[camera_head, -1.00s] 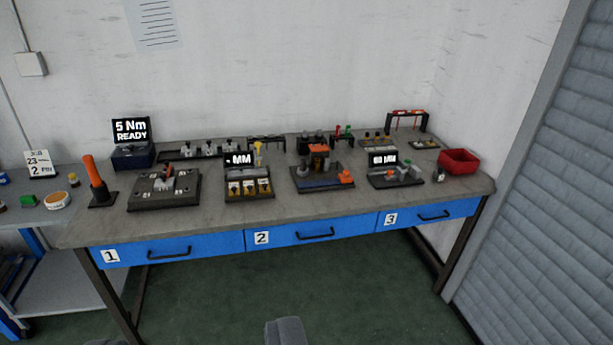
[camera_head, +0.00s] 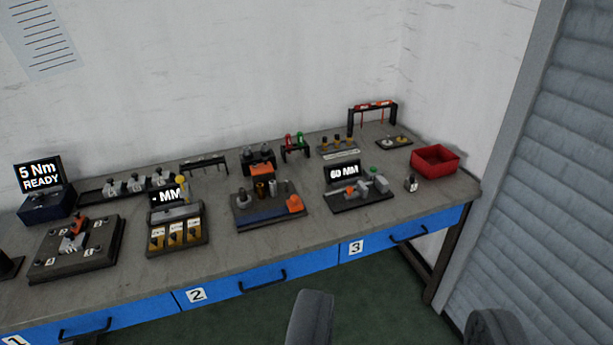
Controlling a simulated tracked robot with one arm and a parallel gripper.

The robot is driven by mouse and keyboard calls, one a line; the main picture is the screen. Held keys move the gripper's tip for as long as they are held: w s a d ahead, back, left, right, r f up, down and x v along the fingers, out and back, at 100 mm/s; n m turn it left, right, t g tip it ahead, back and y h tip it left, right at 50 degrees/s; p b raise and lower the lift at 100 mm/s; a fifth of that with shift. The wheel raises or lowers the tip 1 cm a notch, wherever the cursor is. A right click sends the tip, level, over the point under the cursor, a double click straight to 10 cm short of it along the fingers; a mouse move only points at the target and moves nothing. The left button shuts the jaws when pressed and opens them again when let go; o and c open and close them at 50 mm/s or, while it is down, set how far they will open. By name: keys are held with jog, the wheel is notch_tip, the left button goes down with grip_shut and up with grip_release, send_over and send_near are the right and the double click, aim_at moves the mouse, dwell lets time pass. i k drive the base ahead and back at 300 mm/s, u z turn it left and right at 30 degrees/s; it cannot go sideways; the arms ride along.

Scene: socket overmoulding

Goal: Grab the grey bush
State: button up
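A small grey cylinder (camera_head: 286,187), which looks like the grey bush, stands upright on the middle station (camera_head: 262,218). Beside it on the same station are a brown-gold cylinder (camera_head: 261,189), a darker cylinder (camera_head: 273,188) and an orange block (camera_head: 295,203). The parts are small, so I cannot be sure which one is the bush. My gripper (camera_head: 403,312) shows as two dark grey fingers set wide apart at the bottom edge. It is open, with nothing between the fingers, and well short of the bench.
The grey bench (camera_head: 330,230) has blue drawers numbered 1, 2 and 3. A 60 MM display station (camera_head: 360,190) stands right of the middle station, and a gauge station (camera_head: 177,230) stands left. A red bin (camera_head: 435,161) is at the right end. A grey shutter (camera_head: 560,180) closes the right side.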

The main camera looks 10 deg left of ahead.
aim_at(243, 195)
jog(key=z, duration=0.05)
jog(key=i, duration=1.45)
jog(key=u, duration=0.75)
jog(key=i, duration=0.4)
jog(key=u, duration=0.25)
